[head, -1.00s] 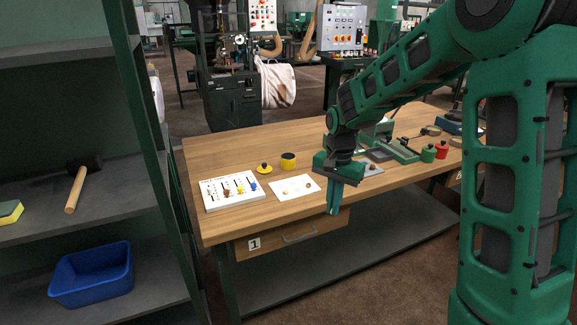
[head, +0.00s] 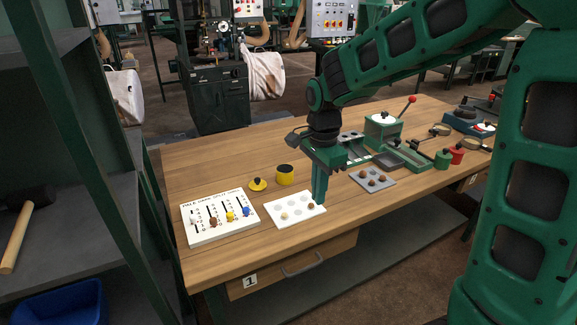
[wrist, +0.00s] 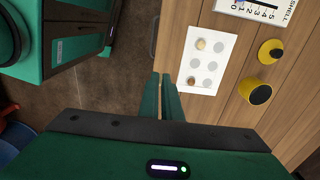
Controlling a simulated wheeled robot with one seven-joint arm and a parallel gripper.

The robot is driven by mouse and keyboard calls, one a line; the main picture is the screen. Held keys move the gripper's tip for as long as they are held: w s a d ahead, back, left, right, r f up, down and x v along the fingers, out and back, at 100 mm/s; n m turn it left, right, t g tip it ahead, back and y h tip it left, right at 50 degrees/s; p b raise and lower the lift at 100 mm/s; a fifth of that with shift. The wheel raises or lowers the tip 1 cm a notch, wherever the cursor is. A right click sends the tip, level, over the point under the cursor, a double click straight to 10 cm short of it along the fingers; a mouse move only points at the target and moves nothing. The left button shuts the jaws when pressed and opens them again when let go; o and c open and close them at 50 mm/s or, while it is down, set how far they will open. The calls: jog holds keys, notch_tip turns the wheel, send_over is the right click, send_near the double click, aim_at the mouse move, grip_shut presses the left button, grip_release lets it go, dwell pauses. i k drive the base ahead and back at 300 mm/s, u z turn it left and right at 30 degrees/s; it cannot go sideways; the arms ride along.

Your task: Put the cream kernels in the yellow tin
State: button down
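The open yellow tin (head: 285,175) stands on the bench behind the white card, its inside dark; it also shows in the wrist view (wrist: 259,93). Its knobbed yellow lid (head: 258,185) lies to its left. The white card (head: 297,211) has grey spots. One cream kernel (head: 285,216) lies at its left part, also in the wrist view (wrist: 200,44). A brown kernel (head: 310,206) lies near its right end. My gripper (head: 319,203) points down by the card's right end, empty. In the wrist view its fingers (wrist: 161,76) are nearly together, with a narrow slit between.
A white board with coloured sliders (head: 220,217) lies left of the card. A grey tray with brown pieces (head: 372,180) lies right of my gripper. Bare wood lies behind the tin.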

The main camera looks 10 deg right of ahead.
aim_at(286, 179)
jog(key=i, duration=0.85)
jog(key=u, duration=0.05)
